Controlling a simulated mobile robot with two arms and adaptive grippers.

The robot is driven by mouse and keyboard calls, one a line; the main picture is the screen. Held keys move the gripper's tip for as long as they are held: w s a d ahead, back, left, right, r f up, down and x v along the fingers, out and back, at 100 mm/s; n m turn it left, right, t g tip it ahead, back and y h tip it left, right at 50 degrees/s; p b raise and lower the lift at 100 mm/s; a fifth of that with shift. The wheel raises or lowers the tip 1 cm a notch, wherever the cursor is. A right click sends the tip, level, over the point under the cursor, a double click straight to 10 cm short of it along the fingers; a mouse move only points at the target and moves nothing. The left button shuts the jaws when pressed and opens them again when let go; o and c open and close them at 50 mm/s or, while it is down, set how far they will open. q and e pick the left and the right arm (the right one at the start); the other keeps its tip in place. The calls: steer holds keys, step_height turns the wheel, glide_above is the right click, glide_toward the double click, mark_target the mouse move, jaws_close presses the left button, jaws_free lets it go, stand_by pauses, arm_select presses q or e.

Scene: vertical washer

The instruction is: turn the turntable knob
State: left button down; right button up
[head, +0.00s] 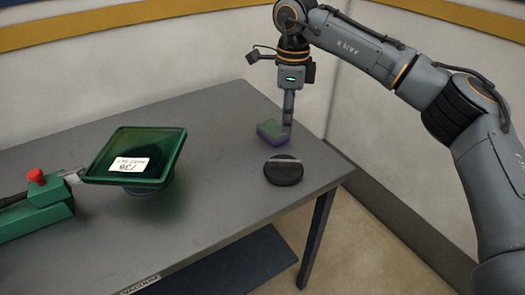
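A round black knob (284,172) with a pale grey bar across its top sits near the right end of the grey table. I take it to be the turntable knob. My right gripper (287,126) points down just behind the knob, apart from it. Its fingers show as one narrow grey shape, so I cannot tell if they are open or shut. A green and purple sponge-like block (271,133) lies right beside the fingertips; whether they touch is unclear. My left gripper is not in view.
A tilted green square tray (102,168) with a white label stands left of centre on the table (225,215). A green device (35,217) with a red button is at the left edge. Walls stand behind and to the right. The table between tray and knob is clear.

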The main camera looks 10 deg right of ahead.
steer(key=m, duration=0.4)
steer(key=m+t+y+b, duration=0.1)
steer(key=m+y+b, duration=0.25)
steer(key=m, duration=2.75)
glide_toward(284, 160)
steer(key=shift+y, duration=0.25)
steer(key=x, duration=0.4)
steer(key=p+x, duration=0.1)
steer(key=x, duration=0.3)
steer(key=shift+d+f, duration=0.15)
steer(key=shift+f, duration=0.2)
